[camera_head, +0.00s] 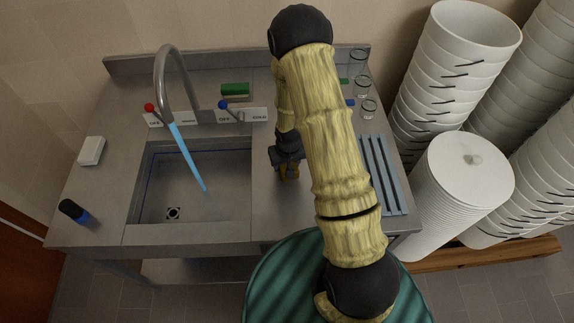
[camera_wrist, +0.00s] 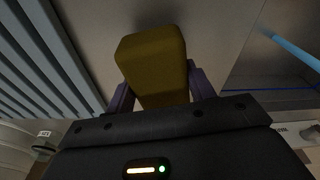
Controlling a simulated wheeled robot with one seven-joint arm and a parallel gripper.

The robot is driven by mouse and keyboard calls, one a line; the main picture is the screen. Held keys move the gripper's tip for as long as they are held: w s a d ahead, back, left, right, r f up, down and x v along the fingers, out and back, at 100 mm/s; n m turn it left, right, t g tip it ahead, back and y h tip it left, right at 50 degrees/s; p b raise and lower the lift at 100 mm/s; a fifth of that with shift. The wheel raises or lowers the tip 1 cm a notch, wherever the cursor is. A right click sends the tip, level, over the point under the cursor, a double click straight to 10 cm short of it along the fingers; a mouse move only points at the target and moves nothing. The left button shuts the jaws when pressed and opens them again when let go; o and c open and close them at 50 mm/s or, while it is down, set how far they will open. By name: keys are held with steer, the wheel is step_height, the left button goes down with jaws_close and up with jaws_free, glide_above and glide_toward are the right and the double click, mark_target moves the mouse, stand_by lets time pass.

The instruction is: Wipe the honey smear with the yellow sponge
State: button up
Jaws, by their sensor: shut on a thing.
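My gripper (camera_head: 288,166) is shut on the yellow sponge (camera_wrist: 154,65) and points down over the steel counter between the sink and the ridged drainer. In the wrist view the sponge sits between the two fingers (camera_wrist: 155,92), its far end sticking out over bare grey counter. In the head view only a small brownish-yellow part of the sponge (camera_head: 290,174) shows below the gripper. I cannot tell whether it touches the counter. I see no honey smear in either view; my arm and the sponge hide part of the counter.
The sink (camera_head: 215,185) lies left of the gripper, with blue water (camera_head: 187,158) running from the tap (camera_head: 163,70). The blue-grey drainer (camera_head: 382,175) is to the right.

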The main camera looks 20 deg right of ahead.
steer(key=shift+w+r+p, duration=0.1)
steer(key=shift+r+p, duration=0.4)
steer(key=shift+r, duration=0.3)
steer(key=shift+r+p, duration=1.3)
steer(key=shift+r, duration=0.75)
steer(key=shift+d, duration=0.1)
